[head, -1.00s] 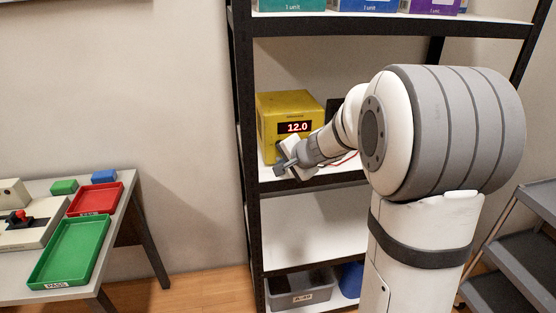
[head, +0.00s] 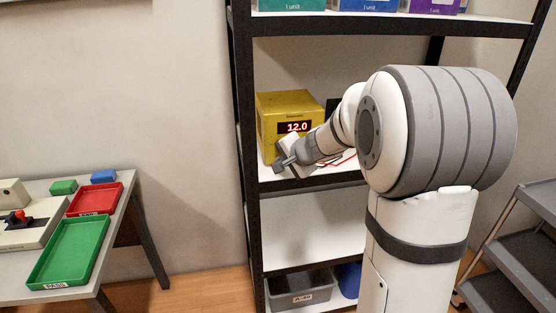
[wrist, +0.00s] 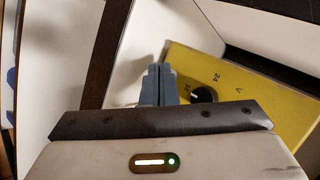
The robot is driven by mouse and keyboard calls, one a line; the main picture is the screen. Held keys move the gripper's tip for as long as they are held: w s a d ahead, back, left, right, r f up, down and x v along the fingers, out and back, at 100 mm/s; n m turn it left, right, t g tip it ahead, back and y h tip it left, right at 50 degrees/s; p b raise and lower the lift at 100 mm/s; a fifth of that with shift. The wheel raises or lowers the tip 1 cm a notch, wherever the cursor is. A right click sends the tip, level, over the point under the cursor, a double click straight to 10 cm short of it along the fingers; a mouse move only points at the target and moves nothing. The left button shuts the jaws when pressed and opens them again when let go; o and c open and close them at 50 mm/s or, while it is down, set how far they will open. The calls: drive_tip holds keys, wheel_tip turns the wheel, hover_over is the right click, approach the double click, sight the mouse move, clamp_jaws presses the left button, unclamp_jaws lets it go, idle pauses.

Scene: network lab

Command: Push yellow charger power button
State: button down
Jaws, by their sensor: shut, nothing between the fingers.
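The yellow charger (head: 285,108) stands on the middle shelf in the head view, its red display reading 12.0. My gripper (head: 280,166) is in front of the lower part of the charger's front and covers part of it. In the wrist view the yellow charger's front (wrist: 255,90) shows tilted at the right, with a black knob (wrist: 204,96) and the marks 24 and V. My gripper (wrist: 160,70) is shut and empty, its fingertips beside the panel, left of the knob. I cannot make out the power button; the gripper body hides the lower panel.
The black-framed shelf (head: 400,28) has boxes on its top level, and its post stands just left of the charger. Red leads (head: 340,158) lie on the charger's shelf. A grey bin (head: 300,289) sits below. A table with red and green trays (head: 68,250) stands at left.

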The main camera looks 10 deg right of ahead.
drive_tip(key=shift+w, duration=0.15)
idle(0.4)
drive_tip(key=shift+s+b, duration=0.45)
drive_tip(key=shift+s, duration=0.2)
drive_tip(key=s+b, duration=0.2)
drive_tip(key=s, duration=0.4)
